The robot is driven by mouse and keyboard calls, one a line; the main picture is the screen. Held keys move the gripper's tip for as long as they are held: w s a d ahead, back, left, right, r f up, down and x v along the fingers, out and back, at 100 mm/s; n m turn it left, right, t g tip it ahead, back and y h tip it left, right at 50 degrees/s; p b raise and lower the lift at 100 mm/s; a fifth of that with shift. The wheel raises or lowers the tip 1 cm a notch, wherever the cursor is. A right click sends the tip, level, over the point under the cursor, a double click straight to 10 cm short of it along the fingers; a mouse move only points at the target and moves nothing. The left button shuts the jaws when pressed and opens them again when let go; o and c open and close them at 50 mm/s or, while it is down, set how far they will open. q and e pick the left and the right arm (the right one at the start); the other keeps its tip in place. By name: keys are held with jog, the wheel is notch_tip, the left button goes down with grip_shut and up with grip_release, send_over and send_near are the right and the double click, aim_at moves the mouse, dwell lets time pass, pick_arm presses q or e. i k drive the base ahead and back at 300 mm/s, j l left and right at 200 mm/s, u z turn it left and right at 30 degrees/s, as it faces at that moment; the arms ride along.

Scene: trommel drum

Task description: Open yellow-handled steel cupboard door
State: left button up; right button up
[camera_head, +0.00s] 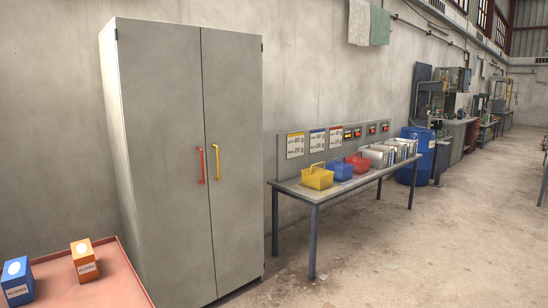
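A tall grey steel cupboard (128,130) stands against the wall at the left of the head view. Its two doors are shut. The right door (235,110) has a yellow vertical handle (217,162) near the middle seam. The left door (160,110) has a red vertical handle (200,165) just beside it. Neither gripper shows in the head view, and nothing touches the handles.
A red-topped surface (110,290) at the lower left holds a blue box (17,282) and an orange box (84,261). Right of the cupboard, a table (318,191) bears yellow, blue and red baskets and metal containers. A blue barrel (415,155) stands beyond. Floor at the right front is clear.

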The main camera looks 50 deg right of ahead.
aim_at(231, 68)
jog(key=z, duration=1.3)
jog(key=i+l+u, duration=0.1)
jog(key=u, duration=0.25)
jog(key=i+l+u, duration=0.15)
jog(key=u, duration=0.2)
jog(key=i+l+u, duration=0.2)
jog(key=u, duration=0.15)
jog(key=i+l+u, duration=0.25)
jog(key=l, duration=0.3)
jog(key=i+l+u, duration=0.1)
jog(key=l, duration=0.2)
jog(key=i+l, duration=0.15)
jog(key=l, duration=0.2)
jog(key=i+l+u, duration=0.1)
jog(key=l, duration=0.25)
jog(key=i+l, duration=0.2)
jog(key=l, duration=0.15)
jog(key=i+l, duration=0.1)
jog(key=l, duration=0.25)
jog(key=i+l+u, duration=0.1)
jog(key=l, duration=0.3)
jog(key=i, duration=0.05)
